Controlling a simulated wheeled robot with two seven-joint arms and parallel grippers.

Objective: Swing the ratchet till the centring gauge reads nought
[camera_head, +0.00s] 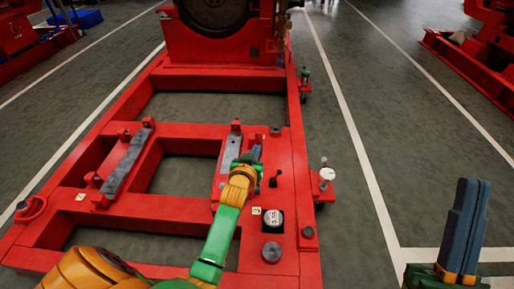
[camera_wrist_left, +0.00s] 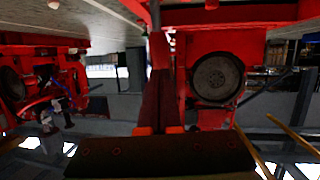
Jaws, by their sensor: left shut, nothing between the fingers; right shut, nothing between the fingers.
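A round gauge with a white face (camera_head: 276,217) sits on the right beam of the red frame. Its dark digits are turned sideways and too small to read surely. A small lever with a black knob (camera_head: 273,180) stands just beyond it; I cannot tell whether this is the ratchet. My left gripper (camera_head: 256,152) is shut and empty over the right beam, left of and beyond the lever. Its shut fingers also show in the left wrist view (camera_wrist_left: 163,85). My right gripper (camera_head: 469,222) is shut and empty, pointing up over the floor at right.
The red frame (camera_head: 185,130) has open gaps and a grey bar (camera_head: 127,163) on its left side. A red machine with a dark wheel (camera_head: 214,8) stands at its far end. A white-topped knob (camera_head: 327,173) juts out at the right edge. Grey floor (camera_head: 400,110) is clear to the right.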

